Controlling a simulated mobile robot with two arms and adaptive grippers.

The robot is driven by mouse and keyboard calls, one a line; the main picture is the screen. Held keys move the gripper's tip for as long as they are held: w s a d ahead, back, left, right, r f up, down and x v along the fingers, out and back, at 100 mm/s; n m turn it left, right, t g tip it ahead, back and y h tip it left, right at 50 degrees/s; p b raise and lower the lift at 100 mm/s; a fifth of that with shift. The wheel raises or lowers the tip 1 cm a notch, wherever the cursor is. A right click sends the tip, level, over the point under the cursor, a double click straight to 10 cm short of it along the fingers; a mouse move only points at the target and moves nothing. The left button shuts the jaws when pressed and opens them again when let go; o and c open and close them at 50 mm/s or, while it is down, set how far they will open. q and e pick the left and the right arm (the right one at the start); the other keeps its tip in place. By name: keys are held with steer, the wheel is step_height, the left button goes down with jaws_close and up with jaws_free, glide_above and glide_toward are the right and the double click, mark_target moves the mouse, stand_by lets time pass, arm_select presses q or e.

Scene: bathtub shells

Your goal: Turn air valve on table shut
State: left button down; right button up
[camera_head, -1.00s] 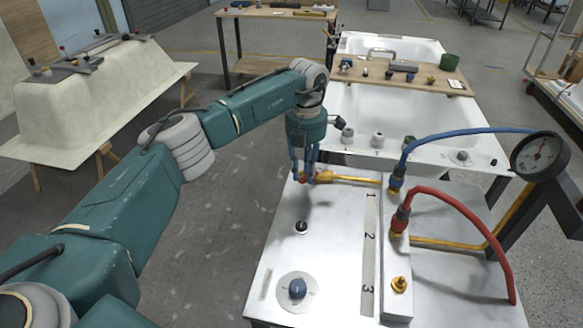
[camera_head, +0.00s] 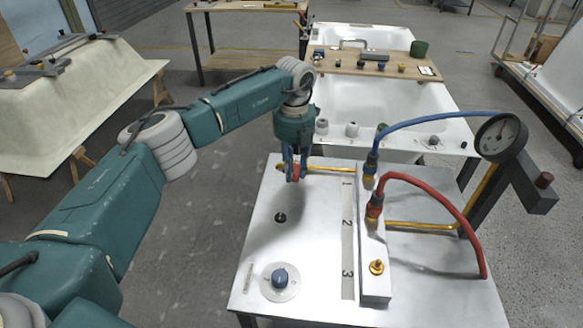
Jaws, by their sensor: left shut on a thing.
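The metal-topped table (camera_head: 262,240) stands in front of me with a brass pipe (camera_head: 335,169) along its far edge. My left gripper (camera_head: 293,176) points down at the left end of this pipe. It is shut on a small red valve handle (camera_head: 295,169), mostly hidden by the fingers. The handle's exact angle cannot be told. My right gripper is not in view.
A manifold block (camera_head: 376,290) carries blue (camera_head: 400,122) and red (camera_head: 450,205) hoses. A pressure gauge (camera_head: 501,137) stands at right. A black knob (camera_head: 280,217) lies below the gripper. White bathtub shells (camera_head: 390,100) stand behind. The table's left front is mostly clear.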

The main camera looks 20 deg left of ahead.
mark_target(294, 174)
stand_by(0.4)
arm_select(q)
steer(key=c, duration=1.4)
jaws_free()
steer(key=shift+c, duration=0.2)
step_height(294, 174, up, 12)
steer(key=shift+f, duration=0.1)
